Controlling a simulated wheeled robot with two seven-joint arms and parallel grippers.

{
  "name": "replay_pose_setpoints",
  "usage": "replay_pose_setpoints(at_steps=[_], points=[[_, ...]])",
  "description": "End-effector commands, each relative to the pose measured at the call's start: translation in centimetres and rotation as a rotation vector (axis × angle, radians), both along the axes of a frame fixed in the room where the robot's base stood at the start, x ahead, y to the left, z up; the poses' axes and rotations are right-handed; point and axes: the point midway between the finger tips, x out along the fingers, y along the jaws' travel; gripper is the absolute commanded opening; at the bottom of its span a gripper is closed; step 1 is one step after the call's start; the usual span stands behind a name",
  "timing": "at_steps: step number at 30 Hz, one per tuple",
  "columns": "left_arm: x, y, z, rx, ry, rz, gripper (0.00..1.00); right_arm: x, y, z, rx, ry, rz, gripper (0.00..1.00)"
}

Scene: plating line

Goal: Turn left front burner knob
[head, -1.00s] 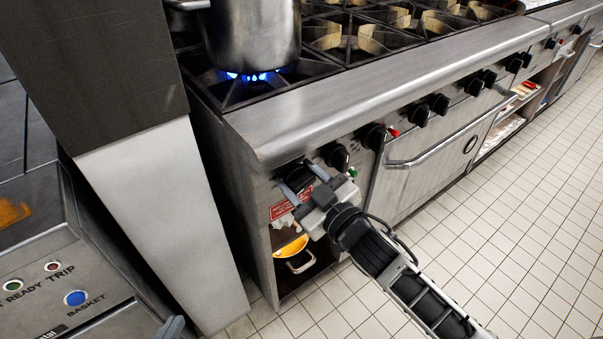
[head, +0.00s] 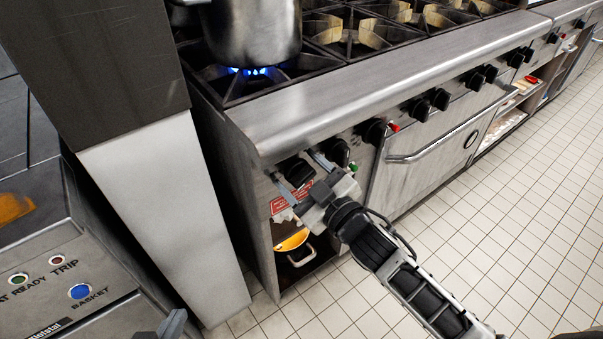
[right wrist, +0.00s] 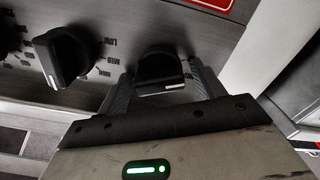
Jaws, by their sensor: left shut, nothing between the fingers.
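The black left front burner knob (head: 297,172) is at the left end of the range's front panel. In the right wrist view the knob (right wrist: 160,70) sits between the fingers of my right gripper (right wrist: 163,88), its white mark lying nearly level across the picture. My right gripper (head: 302,172) is open, one finger on each side of the knob; slight gaps seem to show. Blue flame (head: 247,71) burns under a steel pot (head: 252,30) at the range's front left. Only the grey tip of my left gripper (head: 172,325) shows at the bottom edge; it is shut and empty.
A second black knob (head: 338,152) is close to the right; it also shows in the right wrist view (right wrist: 66,54). A red label (head: 291,200) is below the knob. A grey-white post (head: 165,215) stands left of the range. Tiled floor is clear at right.

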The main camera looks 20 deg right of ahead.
Motion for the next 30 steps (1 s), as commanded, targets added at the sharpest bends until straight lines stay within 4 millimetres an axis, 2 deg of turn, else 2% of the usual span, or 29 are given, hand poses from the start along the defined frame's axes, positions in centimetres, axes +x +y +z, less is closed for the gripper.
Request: replay_pose_setpoints(at_steps=[7,11,24,30], points=[[0.1,0.0,0.3,-0.001,-0.005,0.001,0.00,-0.3,-0.1,-0.1,0.001,0.004,0.000,0.68],[0.0,0.0,0.3,-0.001,-0.005,0.001,0.00,-1.8,-0.7,-0.2,0.001,0.006,0.000,0.68],[-0.1,0.0,-0.1,0.000,0.003,0.001,0.00,-11.3,-4.1,-0.2,0.001,0.007,-0.001,0.68],[-0.1,0.0,-0.2,0.002,0.005,0.000,0.00,-14.0,-5.1,-0.2,0.001,0.004,-0.001,0.68]])
